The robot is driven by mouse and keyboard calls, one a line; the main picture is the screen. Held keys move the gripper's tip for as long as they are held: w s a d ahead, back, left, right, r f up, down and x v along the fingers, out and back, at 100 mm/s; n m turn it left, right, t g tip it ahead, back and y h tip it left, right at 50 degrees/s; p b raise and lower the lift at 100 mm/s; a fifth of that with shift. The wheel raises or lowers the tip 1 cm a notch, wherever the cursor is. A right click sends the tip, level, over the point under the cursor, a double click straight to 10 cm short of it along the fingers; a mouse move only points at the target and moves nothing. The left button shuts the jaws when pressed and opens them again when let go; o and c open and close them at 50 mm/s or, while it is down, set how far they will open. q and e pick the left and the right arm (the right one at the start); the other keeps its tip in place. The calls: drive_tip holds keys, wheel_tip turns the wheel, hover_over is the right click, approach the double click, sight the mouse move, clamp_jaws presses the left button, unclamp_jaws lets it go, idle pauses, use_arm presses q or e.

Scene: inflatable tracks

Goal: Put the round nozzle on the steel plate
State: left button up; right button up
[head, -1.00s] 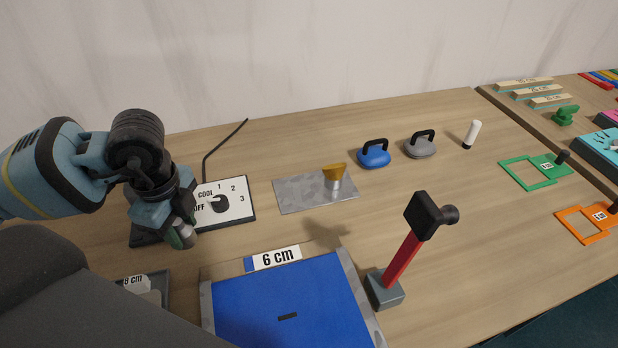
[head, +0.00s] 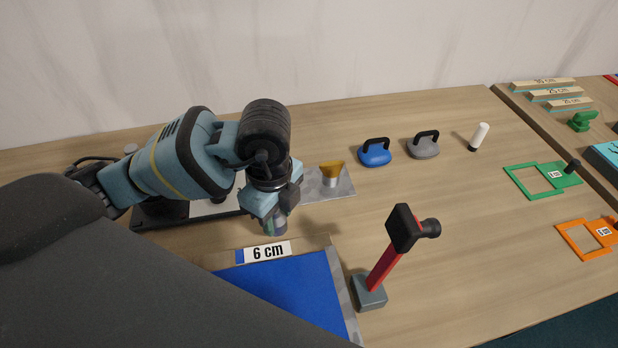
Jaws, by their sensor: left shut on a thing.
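My left gripper (head: 270,210) is shut on a short metallic cylinder, the round nozzle (head: 276,228), which points down from the fingers. The fingers hide much of it. It is above the wood tabletop, at the near left side of the steel plate (head: 345,187). The plate lies flat, and my left arm hides its left part. A brass-coloured flared nozzle (head: 331,168) with a silver base stands on the visible part of the plate. My right gripper is out of view.
A blue board (head: 290,290) with a 6 cm label (head: 264,252) lies in front. Blue (head: 375,154) and grey (head: 423,148) handled blocks stand right of the plate. A switch panel (head: 160,214) is partly behind my arm.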

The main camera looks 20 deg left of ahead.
use_arm(q)
drive_tip(key=w, duration=0.4)
drive_tip(key=w+a+f, duration=0.1)
drive_tip(key=w, duration=0.4)
drive_tip(key=w+a+b, duration=0.1)
drive_tip(key=w, duration=0.4)
drive_tip(key=shift+w+a+f, duration=0.1)
drive_tip(key=shift+a+f, duration=0.1)
drive_tip(key=shift+a, duration=0.05)
drive_tip(key=shift+w, duration=0.1)
drive_tip(key=shift+w, duration=0.25)
drive_tip(key=shift+f, duration=1.8)
drive_tip(key=o, duration=0.5)
drive_tip(key=shift+f, duration=0.15)
drive_tip(key=o, duration=0.5)
